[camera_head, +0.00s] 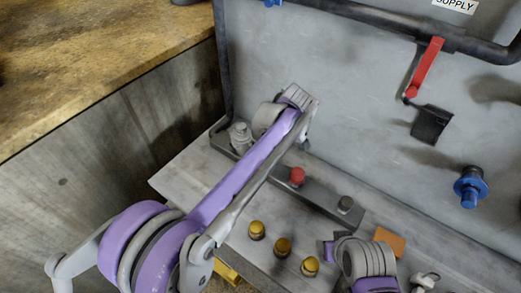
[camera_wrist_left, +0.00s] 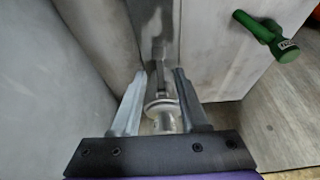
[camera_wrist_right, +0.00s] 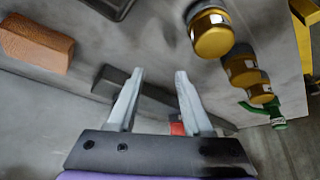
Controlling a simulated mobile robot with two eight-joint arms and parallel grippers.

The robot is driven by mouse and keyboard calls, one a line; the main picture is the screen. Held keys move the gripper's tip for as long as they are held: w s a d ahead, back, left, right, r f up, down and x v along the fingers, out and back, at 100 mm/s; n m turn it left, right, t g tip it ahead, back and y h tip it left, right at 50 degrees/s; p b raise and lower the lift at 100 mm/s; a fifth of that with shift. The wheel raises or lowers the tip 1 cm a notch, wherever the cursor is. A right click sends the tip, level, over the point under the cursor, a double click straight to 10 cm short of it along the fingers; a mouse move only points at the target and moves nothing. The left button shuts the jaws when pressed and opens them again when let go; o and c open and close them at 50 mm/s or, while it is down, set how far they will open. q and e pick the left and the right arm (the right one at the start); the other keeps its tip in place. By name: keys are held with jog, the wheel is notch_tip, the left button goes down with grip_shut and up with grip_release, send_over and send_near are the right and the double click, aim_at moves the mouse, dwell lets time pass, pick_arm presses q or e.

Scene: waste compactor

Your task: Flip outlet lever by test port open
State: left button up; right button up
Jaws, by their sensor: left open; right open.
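A green lever (camera_wrist_left: 262,33) with a small tag stands out from the grey block in the left wrist view; its lettering is not clearly readable. A tagged green part also shows in the right wrist view (camera_wrist_right: 268,113). A red lever (camera_head: 425,68) is on the back panel in the head view. My left gripper (camera_wrist_left: 160,75) is open, pointing down around a pale round metal fitting (camera_wrist_left: 162,112); contact cannot be told. Its fingers are hidden behind the arm in the head view. My right gripper (camera_wrist_right: 160,74) is open and empty over the bench.
An orange block (camera_head: 390,242) lies near my right arm. A blue fitting (camera_head: 469,187) projects from the panel. A wooden surface (camera_head: 90,55) is at left.

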pick_arm(q)
jog(key=shift+x, duration=1.8)
grip_shut()
